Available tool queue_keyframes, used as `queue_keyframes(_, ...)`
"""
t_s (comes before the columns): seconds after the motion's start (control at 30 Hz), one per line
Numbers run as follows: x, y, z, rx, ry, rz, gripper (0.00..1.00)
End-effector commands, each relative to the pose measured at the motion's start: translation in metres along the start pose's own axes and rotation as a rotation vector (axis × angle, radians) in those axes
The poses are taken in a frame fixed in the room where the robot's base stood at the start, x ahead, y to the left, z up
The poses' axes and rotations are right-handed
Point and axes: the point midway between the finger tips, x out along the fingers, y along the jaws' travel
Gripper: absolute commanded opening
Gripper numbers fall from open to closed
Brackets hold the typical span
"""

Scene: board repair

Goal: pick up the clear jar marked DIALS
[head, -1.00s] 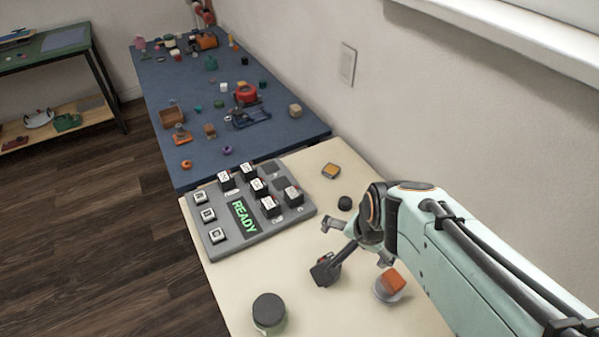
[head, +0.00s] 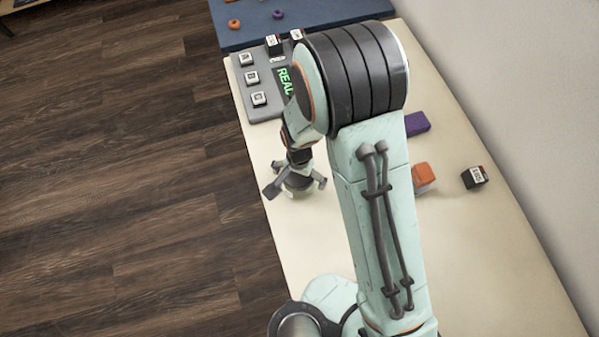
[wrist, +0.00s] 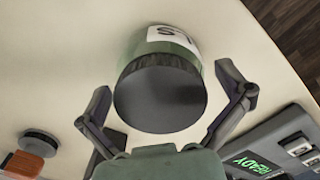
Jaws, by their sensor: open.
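The jar (wrist: 138,48) has a dark round lid (wrist: 160,98), a greenish see-through body and a white label, of which only the end, with an S, shows. In the wrist view it stands between the two spread fingers of my gripper (wrist: 165,88). My gripper is open, with a finger on either side of the jar; I cannot tell whether either touches it. In the head view my gripper (head: 295,184) is low over the table's left edge, and the jar is mostly hidden beneath it.
The grey button panel (head: 262,107) with its READY display lies beyond my gripper, partly behind my arm. An orange block (head: 425,175), a purple block (head: 417,124) and a small black key (head: 474,178) lie to the right. The pale table's (head: 490,260) front right is clear.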

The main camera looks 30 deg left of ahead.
Motion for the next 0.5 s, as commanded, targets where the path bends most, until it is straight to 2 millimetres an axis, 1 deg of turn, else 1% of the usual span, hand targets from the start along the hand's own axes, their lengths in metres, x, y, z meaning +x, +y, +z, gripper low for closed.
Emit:
queue_keyframes(0.23, 0.0013, -0.0001, -0.0003, 0.000, 0.001, -0.001, 1.00)
queue_keyframes(0.27, 0.0012, -0.0001, -0.0003, 0.000, 0.001, -0.001, 0.91)
queue_keyframes(0.3, 0.0012, -0.0001, -0.0003, 0.000, 0.001, -0.001, 0.78)
queue_keyframes(0.37, 0.0011, 0.0000, -0.0003, 0.000, 0.001, -0.001, 0.59)
queue_keyframes(0.4, 0.0012, 0.0000, -0.0003, 0.000, 0.001, -0.001, 0.47)
queue_keyframes(0.5, 0.0012, 0.0000, -0.0002, 0.000, 0.000, -0.001, 0.47)
